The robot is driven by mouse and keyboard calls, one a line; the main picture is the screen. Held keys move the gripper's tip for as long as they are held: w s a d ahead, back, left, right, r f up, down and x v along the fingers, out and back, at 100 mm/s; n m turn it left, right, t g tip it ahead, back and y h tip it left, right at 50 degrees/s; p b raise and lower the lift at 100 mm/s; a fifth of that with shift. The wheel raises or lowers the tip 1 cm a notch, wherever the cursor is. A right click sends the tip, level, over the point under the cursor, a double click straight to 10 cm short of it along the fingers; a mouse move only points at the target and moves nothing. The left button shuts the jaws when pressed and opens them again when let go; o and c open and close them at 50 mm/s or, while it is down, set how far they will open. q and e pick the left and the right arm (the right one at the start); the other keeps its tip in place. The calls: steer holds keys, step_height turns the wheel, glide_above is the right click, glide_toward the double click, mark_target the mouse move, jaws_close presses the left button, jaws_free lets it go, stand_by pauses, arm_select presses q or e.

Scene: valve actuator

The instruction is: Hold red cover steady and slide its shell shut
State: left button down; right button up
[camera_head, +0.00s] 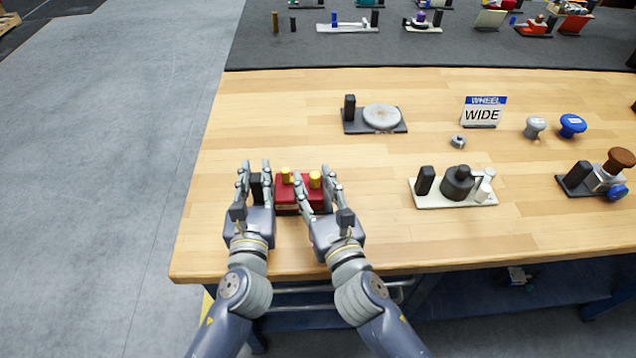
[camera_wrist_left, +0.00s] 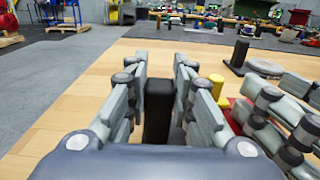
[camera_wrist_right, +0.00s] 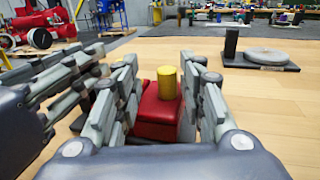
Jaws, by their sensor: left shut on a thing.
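The red cover (camera_head: 287,191) sits near the table's front edge, with two yellow knobs (camera_head: 315,179) on top and a black post (camera_head: 256,187) at its left end. My left gripper (camera_head: 255,170) is shut on this upright post, which shows between its fingers in the left wrist view (camera_wrist_left: 158,108). My right gripper (camera_head: 312,175) is open, its fingers either side of the right part of the red cover. In the right wrist view, the red body (camera_wrist_right: 158,112) and one yellow knob (camera_wrist_right: 167,82) show between these fingers. My fingers partly hide the cover and its base.
A black base with a post and a grey disc (camera_head: 382,117) stands behind. A pale base with a dark cylinder (camera_head: 457,181) is to the right. A "WHEEL WIDE" sign (camera_head: 483,112), a small nut (camera_head: 458,141) and knobs stand farther right. The wood left of my grippers is clear.

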arm_select(q)
steer(key=shift+f, duration=0.25)
arm_select(e)
steer(key=shift+d, duration=0.15)
steer(key=v, duration=1.2)
arm_select(q)
steer(key=c, duration=1.3)
jaws_free()
steer(key=shift+w+r, duration=0.1)
